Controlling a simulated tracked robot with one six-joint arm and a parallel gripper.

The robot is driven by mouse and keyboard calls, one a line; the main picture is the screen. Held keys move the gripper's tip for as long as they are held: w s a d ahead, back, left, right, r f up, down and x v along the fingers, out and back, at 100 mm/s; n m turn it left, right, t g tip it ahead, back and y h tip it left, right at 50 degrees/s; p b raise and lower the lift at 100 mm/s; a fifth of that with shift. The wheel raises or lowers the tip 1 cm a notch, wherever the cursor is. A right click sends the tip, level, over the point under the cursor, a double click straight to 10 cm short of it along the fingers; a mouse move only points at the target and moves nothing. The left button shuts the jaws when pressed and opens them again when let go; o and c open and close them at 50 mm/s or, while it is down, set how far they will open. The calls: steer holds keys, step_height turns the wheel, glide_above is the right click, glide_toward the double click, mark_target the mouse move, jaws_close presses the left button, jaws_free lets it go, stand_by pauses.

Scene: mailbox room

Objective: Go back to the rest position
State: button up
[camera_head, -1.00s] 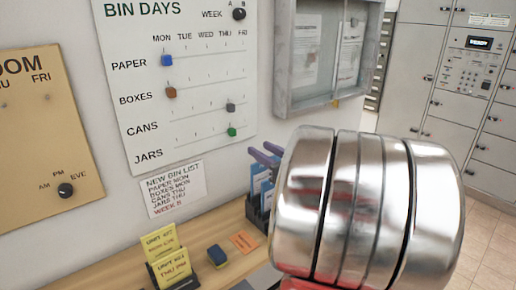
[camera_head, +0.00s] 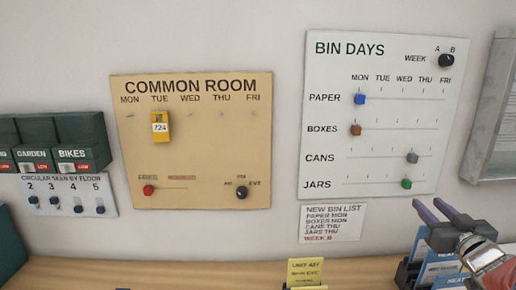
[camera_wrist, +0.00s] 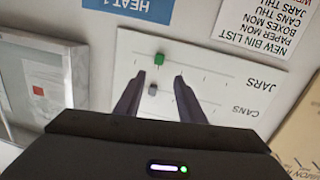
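My gripper (camera_head: 429,203) is at the lower right of the head view, in front of the wall below the BIN DAYS board (camera_head: 325,66). Its two purple fingers are apart with nothing between them. In the wrist view the open fingers (camera_wrist: 160,77) point toward the board, with the green jars slider (camera_wrist: 159,59) and grey cans slider (camera_wrist: 153,89) seen beyond. On the board, the blue paper slider (camera_head: 360,99) and brown boxes slider (camera_head: 356,130) stand under MON. The grey cans slider (camera_head: 412,157) and green jars slider (camera_head: 406,183) stand near THU.
The tan COMMON ROOM board (camera_head: 200,150) hangs left, with a yellow tag (camera_head: 161,127). A NEW BIN LIST note (camera_head: 332,222) is on the wall. A wooden shelf (camera_head: 220,272) holds yellow cards (camera_head: 304,271) and a leaflet rack (camera_head: 404,272) close to my gripper.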

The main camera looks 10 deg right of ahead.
steer(key=w+a+m+g+h, duration=0.1)
steer(key=w+a+g+h, duration=0.15)
steer(key=a, duration=0.45)
steer(key=s+a+f+n+g+y, duration=0.1)
steer(key=s+a+f+g+y, duration=0.1)
steer(key=s+a, duration=0.4)
steer(key=s+a+f+n+g+y, duration=0.1)
steer(key=s+a+f, duration=0.4)
steer(key=a, duration=0.9)
steer(key=s+a+f+n+g+y, duration=0.1)
steer(key=s+a+f+g+y, duration=0.2)
steer(key=s+a, duration=0.4)
steer(key=a+g+y, duration=0.1)
steer(key=a+g, duration=0.1)
steer(key=a, duration=0.1)
steer(key=shift+a+f+g, duration=0.35)
steer(key=shift+f, duration=0.05)
steer(key=shift+c, duration=0.6)
stand_by(1.5)
steer(key=shift+s, duration=0.1)
